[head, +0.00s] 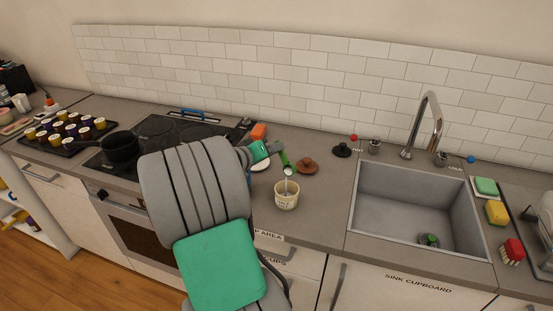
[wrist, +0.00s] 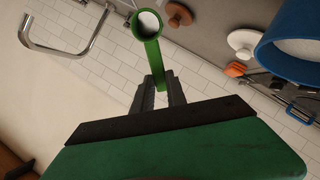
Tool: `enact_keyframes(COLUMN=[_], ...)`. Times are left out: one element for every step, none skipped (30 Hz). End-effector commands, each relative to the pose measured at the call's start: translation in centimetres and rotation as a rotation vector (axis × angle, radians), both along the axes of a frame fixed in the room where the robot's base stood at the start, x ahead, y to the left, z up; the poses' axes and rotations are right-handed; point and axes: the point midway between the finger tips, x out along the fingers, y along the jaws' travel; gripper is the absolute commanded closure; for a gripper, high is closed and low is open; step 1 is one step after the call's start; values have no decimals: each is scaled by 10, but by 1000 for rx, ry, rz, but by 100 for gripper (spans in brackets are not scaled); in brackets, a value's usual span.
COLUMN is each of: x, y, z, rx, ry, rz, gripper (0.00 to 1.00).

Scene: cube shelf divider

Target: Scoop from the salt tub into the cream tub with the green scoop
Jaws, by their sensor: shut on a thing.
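My gripper (head: 275,150) is shut on the handle of the green scoop (head: 287,160). In the wrist view the gripper fingers (wrist: 160,88) close around the handle, and the bowl of the scoop (wrist: 155,50) has white stuff in it. In the head view the scoop's bowl hangs above a cream-coloured tub (head: 286,202) with a label, apart from its rim. A thin pale streak shows between bowl and tub; I cannot tell whether it is falling salt. A large blue tub with white contents, apparently the salt tub (wrist: 272,52), shows at the right of the wrist view.
A brown lid (head: 307,167) and a black lid (head: 342,150) lie behind the cream tub. The sink (head: 400,205) with its tap (head: 430,115) is to the right. The stove with a black pot (head: 119,147) is to the left. My arm hides counter left of the tub.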

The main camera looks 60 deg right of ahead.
Motion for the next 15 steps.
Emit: enact_keyframes(x=[1, 1, 1, 2, 2, 2, 2, 3, 3, 3, 3, 3, 3, 3, 4], y=[2, 3, 4, 5, 6, 7, 8, 9, 11, 12, 12, 13, 14, 15, 17], z=[-10, -11, -12, -12, -12, -13, -13, -14, -14, -15, -15, -16, -17, -17, -18], rx=[-24, -36, -56, -70, -85, -102, -117, -131, -150, -163, -177, -196, -209, -222, -242], ry=[4, 6, 11, 13, 16, 19, 22, 24, 28, 31, 34, 38, 40, 43, 46], rz=[1, 1, 2, 2, 1, 0, 0, 1, 1, 1, 1, 0, 0, 0, 1], gripper=[100, 100, 100, 100, 100, 100, 100, 100, 100, 100, 100, 100, 100, 100, 100])
